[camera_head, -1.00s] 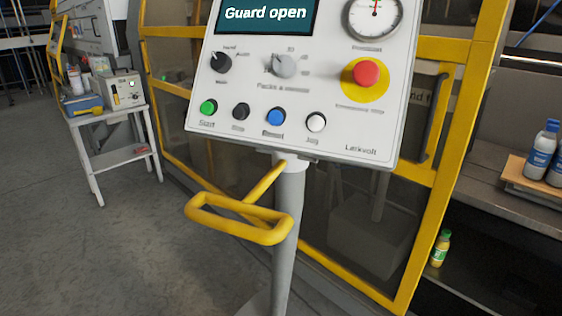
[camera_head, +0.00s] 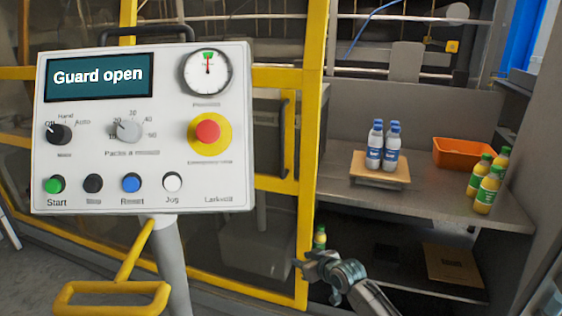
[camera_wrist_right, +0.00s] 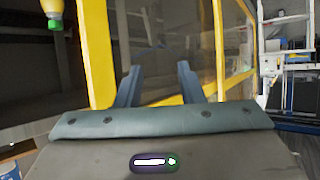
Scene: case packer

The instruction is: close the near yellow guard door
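The near yellow guard door (camera_head: 312,125) has a yellow frame and see-through panels, and stands behind the control panel. A dark upright handle (camera_head: 289,140) is near its right edge. The panel's screen (camera_head: 98,77) reads "Guard open". My right gripper (camera_head: 306,266) is low by the frame's lower right corner; I cannot tell whether it touches. In the right wrist view its two fingers (camera_wrist_right: 158,75) are apart with nothing held between them, and the yellow frame (camera_wrist_right: 98,50) is beyond them. My left gripper is not in view.
The control panel (camera_head: 215,180) on its grey post (camera_head: 172,265) covers much of the door's left part. A yellow loop bar (camera_head: 112,288) sticks out below it. Right of the door, a grey shelf (camera_head: 420,205) holds bottles and an orange bin (camera_head: 462,153).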

